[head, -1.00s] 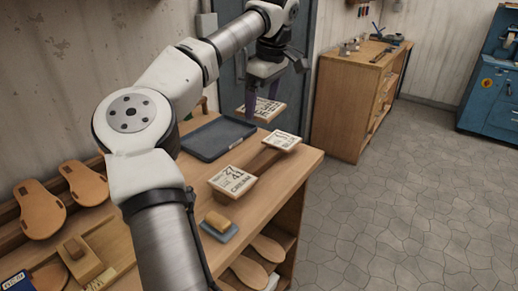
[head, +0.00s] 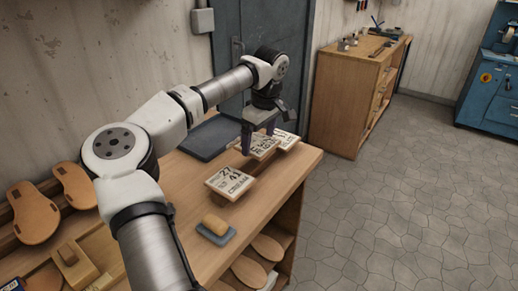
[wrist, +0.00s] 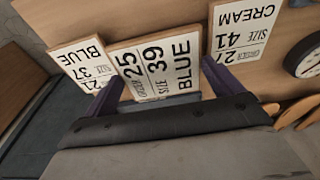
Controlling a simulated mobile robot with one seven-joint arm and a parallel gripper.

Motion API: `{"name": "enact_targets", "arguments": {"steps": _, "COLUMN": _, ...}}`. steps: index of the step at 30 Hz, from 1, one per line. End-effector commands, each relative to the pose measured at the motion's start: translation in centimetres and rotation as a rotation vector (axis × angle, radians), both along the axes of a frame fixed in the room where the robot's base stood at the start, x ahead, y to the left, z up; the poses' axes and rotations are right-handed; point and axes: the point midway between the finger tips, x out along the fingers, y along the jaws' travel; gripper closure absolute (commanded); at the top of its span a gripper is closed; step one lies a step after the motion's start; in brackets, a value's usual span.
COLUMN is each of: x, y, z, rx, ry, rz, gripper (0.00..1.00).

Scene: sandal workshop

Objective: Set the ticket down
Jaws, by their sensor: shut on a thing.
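My gripper (head: 259,132) is shut on the ticket reading 25, size 39, BLUE (head: 264,150), a white card on a wooden backing. The wrist view shows this ticket (wrist: 158,64) between the two purple fingers. The held ticket is over the bench, between the ticket reading 27, size 41, CREAM (head: 230,182) and the ticket reading 21, size 37, BLUE (wrist: 82,63). The size 37 ticket also shows in the head view (head: 287,140), partly behind the held one. I cannot tell whether the held ticket touches a support below.
A dark tray (head: 205,138) lies at the bench's back. A tan block on a blue pad (head: 214,232) sits in front of the cream ticket. A round dial (wrist: 305,55) shows at the wrist view's right. The bench (head: 290,170) has a clear right edge.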

Motion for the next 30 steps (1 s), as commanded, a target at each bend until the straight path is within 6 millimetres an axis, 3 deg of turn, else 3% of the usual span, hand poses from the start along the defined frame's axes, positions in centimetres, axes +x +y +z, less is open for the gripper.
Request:
{"name": "enact_targets", "arguments": {"steps": 10, "x": 0.0, "y": 0.0, "z": -4.1, "rx": 0.000, "ry": 0.002, "rz": -0.001, "gripper": 0.31}}
{"name": "enact_targets", "arguments": {"steps": 22, "x": 0.0, "y": 0.0, "z": -4.8, "rx": 0.001, "ry": 0.001, "rz": 0.000, "gripper": 0.31}}
{"name": "enact_targets", "arguments": {"steps": 23, "x": 0.0, "y": 0.0, "z": -4.7, "rx": 0.001, "ry": 0.001, "rz": 0.000, "gripper": 0.04}}
{"name": "enact_targets", "arguments": {"steps": 24, "x": 0.0, "y": 0.0, "z": -4.7, "rx": 0.001, "ry": 0.001, "rz": 0.000, "gripper": 0.00}}
{"name": "enact_targets", "arguments": {"steps": 30, "x": 0.0, "y": 0.0, "z": -4.7, "rx": 0.001, "ry": 0.001, "rz": 0.000, "gripper": 0.00}}
